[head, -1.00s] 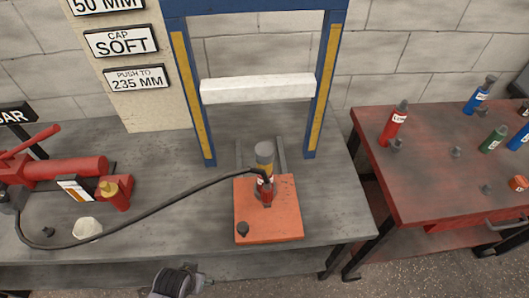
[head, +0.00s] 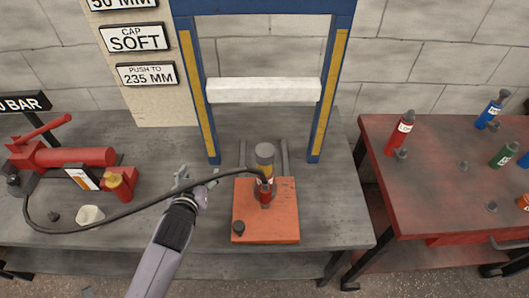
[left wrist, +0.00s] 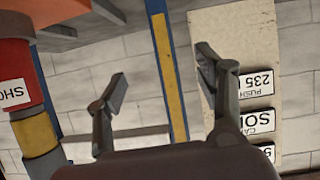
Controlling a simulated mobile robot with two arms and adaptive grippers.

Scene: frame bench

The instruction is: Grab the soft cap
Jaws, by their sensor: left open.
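No part is labelled as the soft cap where it lies. On the grey bench at the left are a pale cream piece (head: 90,214) and a small dark piece (head: 53,216); another dark piece (head: 239,227) sits on the orange plate (head: 270,225). A board sign (head: 137,38) reads CAP SOFT. My left gripper (head: 195,178) is open and empty, above the bench between the cream piece and the orange plate, close to the black hose. The left wrist view shows its two fingers (left wrist: 160,75) apart. My right gripper is not in view.
A red-and-yellow cylinder (head: 264,165) stands on the plate under the blue press frame (head: 341,70). A black hose (head: 140,208) runs from it to the red pump (head: 75,158). The red table (head: 435,190) at right holds several bottles.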

